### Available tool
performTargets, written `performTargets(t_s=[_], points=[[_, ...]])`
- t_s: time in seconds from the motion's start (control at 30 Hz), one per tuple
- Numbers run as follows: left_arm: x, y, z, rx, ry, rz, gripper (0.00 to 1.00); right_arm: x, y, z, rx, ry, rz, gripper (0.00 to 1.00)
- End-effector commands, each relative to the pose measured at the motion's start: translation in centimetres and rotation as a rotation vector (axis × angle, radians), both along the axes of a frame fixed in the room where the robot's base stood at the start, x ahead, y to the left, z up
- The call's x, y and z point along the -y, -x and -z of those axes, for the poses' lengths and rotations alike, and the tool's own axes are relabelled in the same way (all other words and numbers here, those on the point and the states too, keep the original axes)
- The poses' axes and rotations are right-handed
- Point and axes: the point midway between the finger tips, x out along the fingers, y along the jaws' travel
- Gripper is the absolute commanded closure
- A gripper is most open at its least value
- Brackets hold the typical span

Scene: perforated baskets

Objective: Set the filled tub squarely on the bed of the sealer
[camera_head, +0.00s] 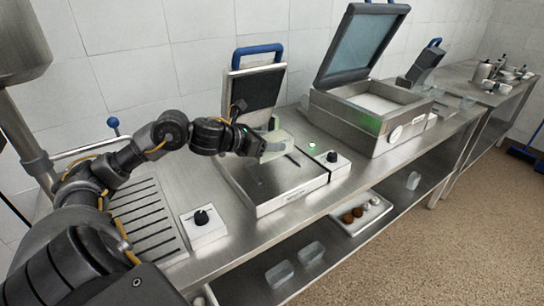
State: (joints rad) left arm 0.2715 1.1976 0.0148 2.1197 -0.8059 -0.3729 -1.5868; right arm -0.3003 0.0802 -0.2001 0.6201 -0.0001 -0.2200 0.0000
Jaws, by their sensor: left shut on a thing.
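My left gripper (272,148) is shut on a pale, translucent tub (279,139). It holds the tub over the back part of a low steel machine with a flat bed (270,184) and a raised dark lid (253,89) with a blue handle. The gripper hides part of the tub, and its contents cannot be made out. I cannot tell whether the tub touches the bed. A larger steel machine (372,113) with a raised glass lid (361,46) stands to the right. Which machine is the sealer is not marked legibly. My right gripper is not in view.
A slotted drain area (147,217) and a knob box (203,226) lie on the counter at left. On the lower shelf are clear tubs (280,273) and a tray (361,222) with round brown items. Pots (486,71) stand at far right.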

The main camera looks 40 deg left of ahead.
Motion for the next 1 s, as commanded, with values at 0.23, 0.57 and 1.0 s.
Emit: performTargets(t_s=[0.23,0.57,1.0], points=[[-2.1,-3.0,4.0,0.0,0.005,-0.001,0.74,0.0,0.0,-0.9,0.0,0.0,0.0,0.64],[-2.8,-4.0,5.4,0.003,-0.001,0.002,0.74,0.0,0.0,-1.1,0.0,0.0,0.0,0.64],[-3.1,-4.4,9.0,0.003,-0.001,0.001,0.74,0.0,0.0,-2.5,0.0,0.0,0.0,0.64]])
